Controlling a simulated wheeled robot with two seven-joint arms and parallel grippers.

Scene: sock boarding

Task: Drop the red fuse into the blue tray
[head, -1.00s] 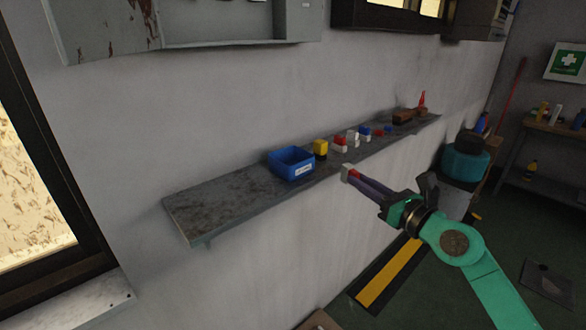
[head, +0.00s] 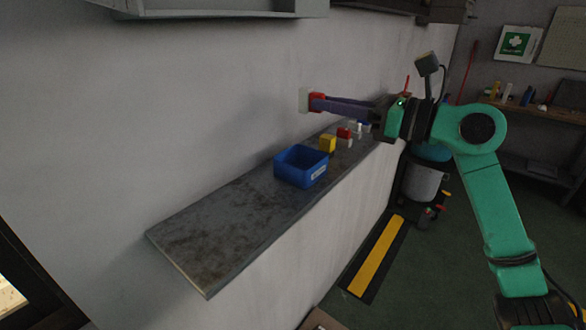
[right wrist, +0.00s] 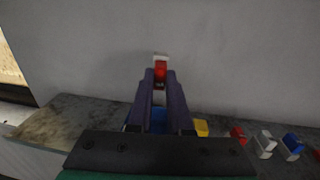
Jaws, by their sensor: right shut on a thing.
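The red fuse (head: 317,101), red with a white end, is held at the tips of my right gripper (head: 322,103). The gripper's long purple fingers are shut on it, above the shelf and close to the wall. In the right wrist view the fuse (right wrist: 160,70) shows between the fingertips. The blue tray (head: 301,168) sits open on the shelf, below the held fuse in the head view. My left gripper is out of view.
The grey wall shelf (head: 215,225) is bare left of the tray. A yellow block (head: 327,143), another red-and-white fuse (head: 344,135) and more small blocks stand right of it. A grey cabinet (head: 215,8) hangs on the wall above.

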